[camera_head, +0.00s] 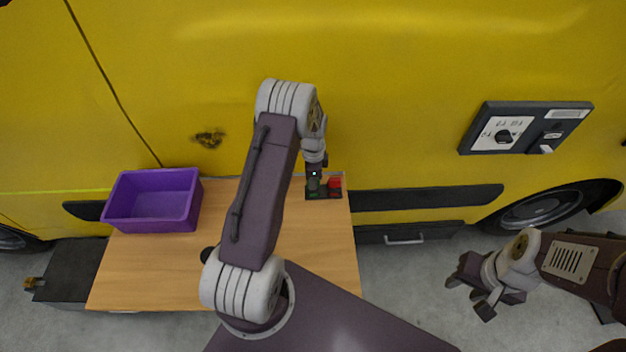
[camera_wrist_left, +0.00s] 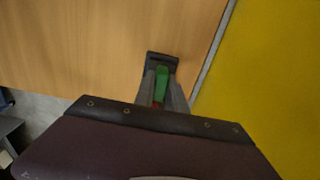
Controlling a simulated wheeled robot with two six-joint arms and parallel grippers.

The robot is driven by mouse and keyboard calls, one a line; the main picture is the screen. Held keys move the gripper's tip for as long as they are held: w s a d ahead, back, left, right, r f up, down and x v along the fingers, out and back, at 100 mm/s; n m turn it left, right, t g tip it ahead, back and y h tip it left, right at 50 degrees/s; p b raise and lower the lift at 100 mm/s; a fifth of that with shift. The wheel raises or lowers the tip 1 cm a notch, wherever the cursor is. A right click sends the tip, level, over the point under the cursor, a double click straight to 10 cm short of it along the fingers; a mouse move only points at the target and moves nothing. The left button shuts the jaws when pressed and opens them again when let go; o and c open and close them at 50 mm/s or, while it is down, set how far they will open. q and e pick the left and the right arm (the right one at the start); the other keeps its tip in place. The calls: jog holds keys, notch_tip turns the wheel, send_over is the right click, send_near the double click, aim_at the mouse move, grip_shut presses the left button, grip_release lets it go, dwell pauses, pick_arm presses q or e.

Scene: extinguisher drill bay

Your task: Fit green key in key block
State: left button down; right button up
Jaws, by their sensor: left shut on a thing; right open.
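The dark key block (camera_head: 339,194) sits at the table's back right corner, with a red piece (camera_head: 335,183) on its right side. My left gripper (camera_head: 313,186) is over the block's left part, pointing down. In the left wrist view, my left gripper (camera_wrist_left: 161,92) is shut on the green key (camera_wrist_left: 162,75), and the dark end of the block (camera_wrist_left: 163,57) shows just beyond it. The key's lower end is hidden, so I cannot tell whether it is in the block. My right gripper (camera_head: 481,291) is open and empty, off the table at right.
A purple bin (camera_head: 150,223) stands at the back left of the wooden table (camera_head: 150,270). A small black thing (camera_head: 207,254) is partly hidden by my left arm. A yellow vehicle (camera_head: 400,80) with a dial panel (camera_head: 524,127) stands behind. The table's left front is clear.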

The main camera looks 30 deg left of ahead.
pick_arm(q)
jog(key=shift+f, duration=0.15)
jog(key=c, duration=1.3)
grip_release()
notch_tip(320, 180, up, 9)
jog(key=shift+r+b, duration=0.1)
jog(key=shift+b, duration=0.7)
